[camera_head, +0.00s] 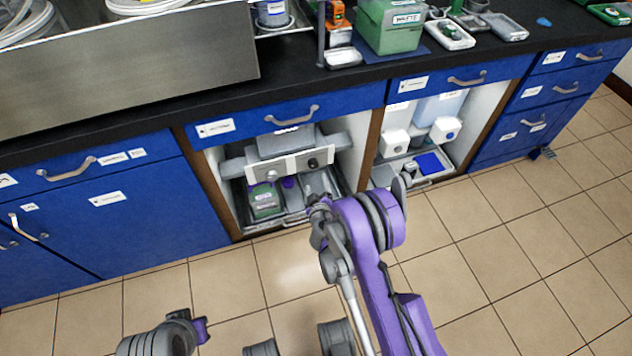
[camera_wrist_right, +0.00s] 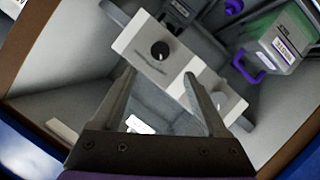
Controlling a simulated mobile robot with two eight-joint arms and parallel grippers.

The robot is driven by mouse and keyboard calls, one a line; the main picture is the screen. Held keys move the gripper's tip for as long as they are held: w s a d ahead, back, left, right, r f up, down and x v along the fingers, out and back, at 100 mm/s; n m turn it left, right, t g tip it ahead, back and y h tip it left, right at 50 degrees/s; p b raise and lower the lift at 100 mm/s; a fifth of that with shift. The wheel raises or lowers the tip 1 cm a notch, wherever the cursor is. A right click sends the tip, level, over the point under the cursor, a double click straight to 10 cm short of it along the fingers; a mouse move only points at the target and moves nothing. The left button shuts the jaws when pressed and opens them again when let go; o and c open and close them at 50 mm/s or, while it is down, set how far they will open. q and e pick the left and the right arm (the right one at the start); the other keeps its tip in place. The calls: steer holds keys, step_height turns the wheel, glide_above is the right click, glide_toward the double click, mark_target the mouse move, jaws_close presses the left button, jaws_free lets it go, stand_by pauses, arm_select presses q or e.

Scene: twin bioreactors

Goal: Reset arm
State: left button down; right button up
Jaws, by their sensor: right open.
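My right arm, purple and grey, reaches up from the bottom of the head view toward the open left cabinet bay. My right gripper (camera_head: 319,207) is small and partly hidden by its own wrist there. In the right wrist view its two fingers (camera_wrist_right: 159,72) stand apart with nothing held between them. Beyond them is a white panel (camera_wrist_right: 195,85) with a dark knob and a paler knob; it also shows inside the bay in the head view (camera_head: 290,164). I cannot tell how far the fingertips are from the panel. My left gripper does not show clearly.
The right bay holds white bottles (camera_head: 395,142) and a blue item (camera_head: 428,163). A brown post (camera_head: 368,148) divides the bays. The black counter (camera_head: 290,85) lies above. The tiled floor (camera_head: 470,270) is clear at right.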

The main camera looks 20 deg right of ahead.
stand_by(0.4)
steer(key=s+d+r+m+g+h, duration=0.1)
steer(key=s+d+r+m+g, duration=0.15)
steer(key=s+r, duration=0.4)
steer(key=s+d+r+m+g, duration=0.1)
steer(key=s+d+r+g, duration=0.2)
steer(key=r, duration=0.7)
steer(key=s+a+r+m+g+y, duration=0.1)
steer(key=s+a+g+y, duration=0.15)
steer(key=s, duration=1.15)
steer(key=s+a+r+m+g+y, duration=0.1)
steer(key=s+a+r+g, duration=0.15)
steer(key=s, duration=1.15)
arm_select(q)
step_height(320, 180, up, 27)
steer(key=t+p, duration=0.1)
steer(key=p, duration=2.3)
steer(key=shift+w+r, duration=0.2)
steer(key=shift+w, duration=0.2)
arm_select(e)
step_height(320, 180, up, 26)
steer(key=w+t, duration=0.1)
steer(key=shift+a+r+t, duration=0.25)
steer(key=shift+a+t, duration=0.1)
